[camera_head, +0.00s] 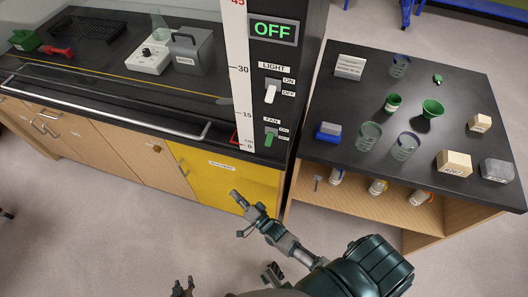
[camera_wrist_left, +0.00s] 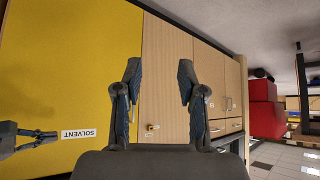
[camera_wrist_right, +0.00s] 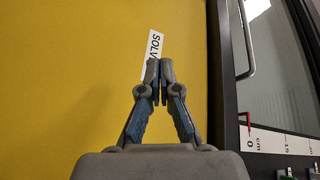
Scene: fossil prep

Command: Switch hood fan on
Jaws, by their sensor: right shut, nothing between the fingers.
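The fan switch (camera_head: 270,137) is on the black hood post, under the light switch. Its green lever points down, towards the OFF mark. The display (camera_head: 273,29) above reads OFF in green. My right gripper (camera_head: 236,196) is shut and empty, below and left of the fan switch, in front of the yellow solvent cabinet; its closed fingers show in the right wrist view (camera_wrist_right: 160,68). My left gripper (camera_head: 182,288) is low at the bottom edge, far from the switch. In the left wrist view (camera_wrist_left: 158,75) its fingers are apart with nothing between them.
The light switch (camera_head: 271,91) has a white lever pointing down. A vertical ruler (camera_head: 240,80) runs beside the panel. A metal rail (camera_head: 110,108) fronts the hood. A black-topped side table (camera_head: 330,100) at right holds glassware, funnels and blocks.

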